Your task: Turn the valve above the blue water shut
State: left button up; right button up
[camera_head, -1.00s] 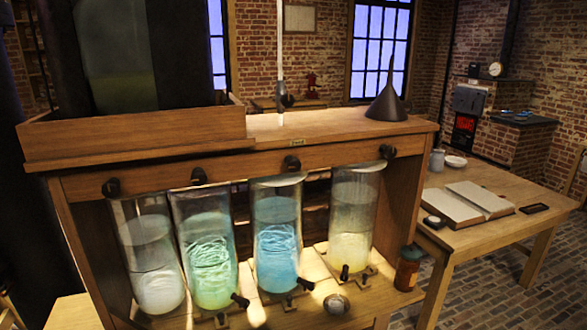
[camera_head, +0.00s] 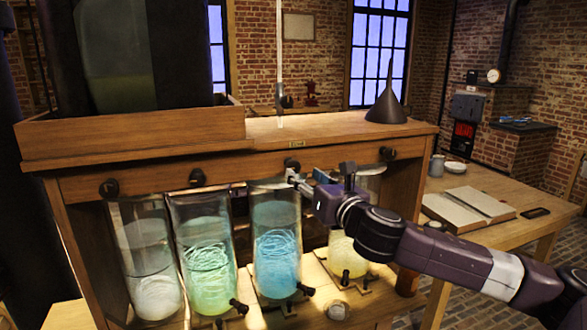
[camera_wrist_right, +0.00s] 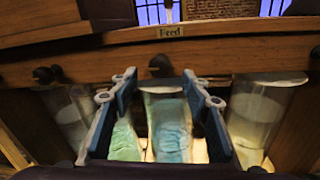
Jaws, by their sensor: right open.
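The jar of blue water (camera_head: 277,245) is third from the left in the rack; it also shows in the right wrist view (camera_wrist_right: 168,128). Its dark valve knob (camera_head: 291,163) sits on the wooden rail just above it. The same valve (camera_wrist_right: 160,66) shows near the middle of the right wrist view, below the "Feed" label. My right gripper (camera_wrist_right: 162,90) is open and empty, its two fingers spread to either side of the valve in that view. In the head view the gripper (camera_head: 297,178) is just below and right of the valve; contact cannot be told. My left gripper is out of view.
A green jar (camera_head: 208,255) and a pale jar (camera_head: 152,262) stand to the left, a yellowish jar (camera_head: 347,245) to the right, partly behind my arm. Other valves sit along the rail (camera_head: 240,172). A dark funnel (camera_head: 387,100) stands on top. A table (camera_head: 490,180) is at right.

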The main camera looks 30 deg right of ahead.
aim_at(295, 168)
jog(key=w+p, duration=0.1)
jog(key=w, duration=0.3)
jog(key=w+d+p, duration=0.1)
jog(key=w, duration=0.1)
jog(key=shift+w+p, duration=0.3)
jog(key=shift+w+d+f, duration=0.1)
jog(key=shift+w, duration=0.35)
jog(key=c, duration=1.2)
jog(key=shift+o, duration=0.2)
